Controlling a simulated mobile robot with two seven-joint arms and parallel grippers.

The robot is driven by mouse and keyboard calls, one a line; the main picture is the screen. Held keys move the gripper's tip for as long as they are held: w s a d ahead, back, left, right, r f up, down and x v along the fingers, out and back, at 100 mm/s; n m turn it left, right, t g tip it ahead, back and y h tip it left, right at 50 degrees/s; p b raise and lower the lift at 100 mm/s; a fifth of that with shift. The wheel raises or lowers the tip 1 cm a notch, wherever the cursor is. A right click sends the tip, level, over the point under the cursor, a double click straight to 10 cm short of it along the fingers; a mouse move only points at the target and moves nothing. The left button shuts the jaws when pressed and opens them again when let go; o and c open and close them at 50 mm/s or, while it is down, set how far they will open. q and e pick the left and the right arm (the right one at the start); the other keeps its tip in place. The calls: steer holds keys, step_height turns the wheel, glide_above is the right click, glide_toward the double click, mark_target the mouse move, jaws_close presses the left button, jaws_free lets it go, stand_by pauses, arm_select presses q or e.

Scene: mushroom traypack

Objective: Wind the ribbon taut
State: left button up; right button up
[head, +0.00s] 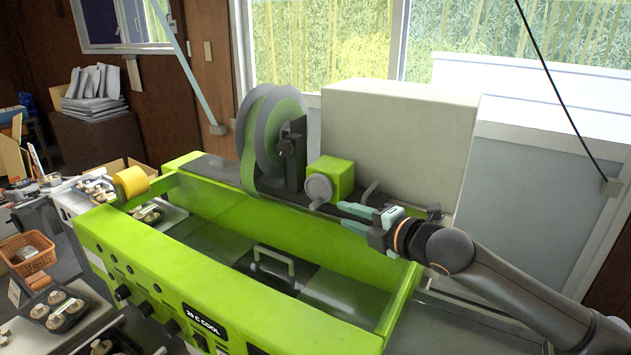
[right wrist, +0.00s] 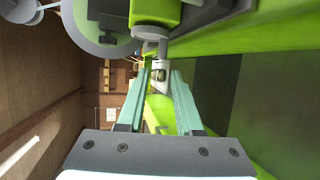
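A large reel (head: 275,130) with grey side discs and a green ribbon (head: 249,168) stands on the back ledge of the green machine (head: 150,255). Beside it is a lime block (head: 338,172) with a round grey crank disc (head: 319,187); a small handle (right wrist: 161,76) projects from the disc. My right gripper (head: 342,215) is open, its two pale teal fingers apart and pointing at the crank from the right. In the right wrist view the handle appears between or just beyond the fingertips (right wrist: 161,84); contact cannot be told. My left gripper is not in view.
A yellow roller (head: 131,182) sits at the machine's left end. A big pale box (head: 398,130) stands behind the crank. Mushroom trays (head: 58,308) and an orange basket (head: 28,252) are at the left.

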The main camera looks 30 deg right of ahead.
mark_target(318, 206)
steer(key=shift+d+f, duration=0.1)
steer(key=shift+d, duration=0.05)
steer(key=shift+w+f, duration=0.1)
steer(key=shift+w, duration=0.15)
steer(key=p+x, duration=0.2)
steer(key=x, duration=1)
steer(key=shift+s+f, duration=0.1)
steer(key=shift+d, duration=0.1)
jaws_close()
